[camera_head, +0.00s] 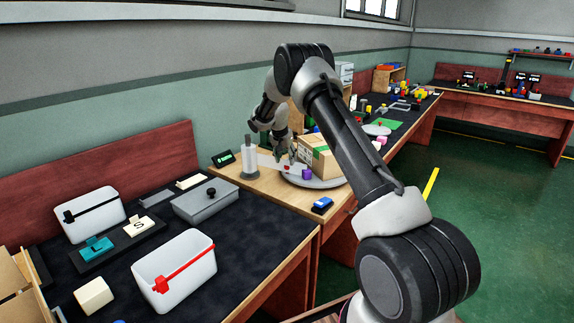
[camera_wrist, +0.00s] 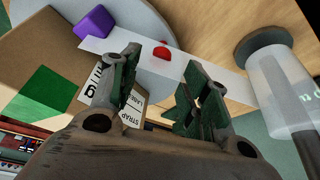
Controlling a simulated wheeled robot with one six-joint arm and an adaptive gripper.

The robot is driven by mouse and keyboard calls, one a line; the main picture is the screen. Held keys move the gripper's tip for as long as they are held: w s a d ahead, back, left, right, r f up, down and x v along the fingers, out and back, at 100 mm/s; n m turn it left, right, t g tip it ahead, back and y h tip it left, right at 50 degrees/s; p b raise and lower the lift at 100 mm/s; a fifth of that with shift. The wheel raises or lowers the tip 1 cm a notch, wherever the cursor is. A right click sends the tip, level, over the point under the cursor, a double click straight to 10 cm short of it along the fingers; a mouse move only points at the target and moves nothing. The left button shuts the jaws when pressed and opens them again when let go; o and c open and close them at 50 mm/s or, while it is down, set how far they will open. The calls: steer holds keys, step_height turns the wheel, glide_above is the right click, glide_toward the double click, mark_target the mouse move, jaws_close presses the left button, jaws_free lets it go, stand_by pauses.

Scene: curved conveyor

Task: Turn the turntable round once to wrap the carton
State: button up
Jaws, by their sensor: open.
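The carton (camera_head: 322,160) is a brown box with a green patch and a white label, standing on the round grey turntable (camera_head: 318,183). In the wrist view the carton (camera_wrist: 35,60) fills the left side, and the turntable (camera_wrist: 140,18) shows behind it. A white strip of film (camera_wrist: 215,78) runs from the upright film roll (camera_head: 249,160) towards the carton. A purple block (camera_head: 307,174) and a small red knob (camera_wrist: 161,52) show near the turntable. My gripper (camera_wrist: 163,65) is open and empty, above the strip beside the carton. Whether it touches anything is unclear.
A blue device (camera_head: 322,204) lies at the bench's front edge, and a small dark display (camera_head: 223,158) stands behind the roll. To the left, a dark bench holds a grey lidded box (camera_head: 207,205) and white bins (camera_head: 172,275). Bare wood lies in front of the roll.

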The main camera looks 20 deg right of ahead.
mark_target(288, 165)
steer(key=shift+x, duration=2.25)
jaws_close()
